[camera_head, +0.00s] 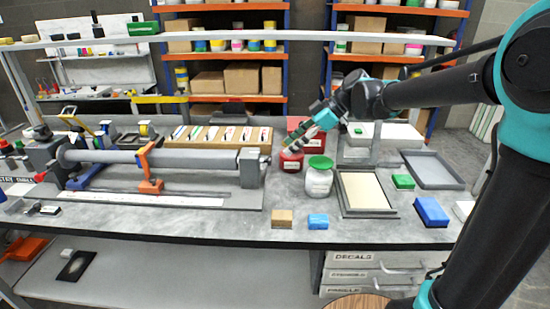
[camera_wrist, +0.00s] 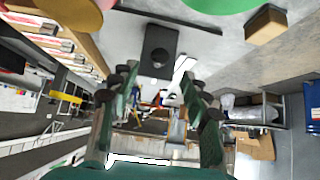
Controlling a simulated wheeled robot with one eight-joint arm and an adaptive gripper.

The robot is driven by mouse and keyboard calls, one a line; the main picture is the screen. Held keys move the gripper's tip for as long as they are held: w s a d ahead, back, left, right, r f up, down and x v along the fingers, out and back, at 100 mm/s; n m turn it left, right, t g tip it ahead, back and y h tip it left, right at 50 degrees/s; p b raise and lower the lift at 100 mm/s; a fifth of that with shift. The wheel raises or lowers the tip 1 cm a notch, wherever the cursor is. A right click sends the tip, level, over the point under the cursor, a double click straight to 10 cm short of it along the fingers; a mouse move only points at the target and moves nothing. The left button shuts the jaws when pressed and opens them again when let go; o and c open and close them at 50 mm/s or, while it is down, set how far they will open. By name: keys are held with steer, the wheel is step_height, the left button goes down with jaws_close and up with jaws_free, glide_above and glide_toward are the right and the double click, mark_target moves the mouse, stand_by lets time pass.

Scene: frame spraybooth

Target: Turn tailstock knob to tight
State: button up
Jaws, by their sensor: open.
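The tailstock (camera_head: 250,168) is a grey block at the right end of the long grey tube (camera_head: 125,157) on the bench. A small knob-like part (camera_head: 265,159) shows at its right side; its setting is too small to read. My gripper (camera_head: 291,143) is just right of and above the tailstock, reaching in from the right, apart from it. In the wrist view my gripper (camera_wrist: 165,82) is open, with nothing between its fingers. A dark block with a round mark (camera_wrist: 160,45), perhaps the tailstock, lies beyond the fingertips. A white piece (camera_wrist: 182,70) shows beside it.
Red jars (camera_head: 291,162) and a green-lidded white jar (camera_head: 319,180) stand close under and right of my gripper. A framed tray (camera_head: 366,192) is farther right. A tan block (camera_head: 282,218) and a blue block (camera_head: 318,221) lie near the front edge. A wooden rack (camera_head: 215,137) is behind.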

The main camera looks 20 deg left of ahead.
mark_target(267, 161)
steer(key=x, duration=0.7)
steer(key=shift+f, duration=0.2)
steer(key=shift+s+a, duration=0.1)
steer(key=shift+a, duration=0.05)
jaws_close()
steer(key=shift+w+a+f+m+g+h, duration=0.15)
steer(key=shift+m+g, duration=0.45)
steer(key=shift+g, duration=0.6)
steer(key=shift+w+d+r+m+g+h, duration=0.2)
steer(key=shift+m+g, duration=0.4)
steer(key=shift+g, duration=0.6)
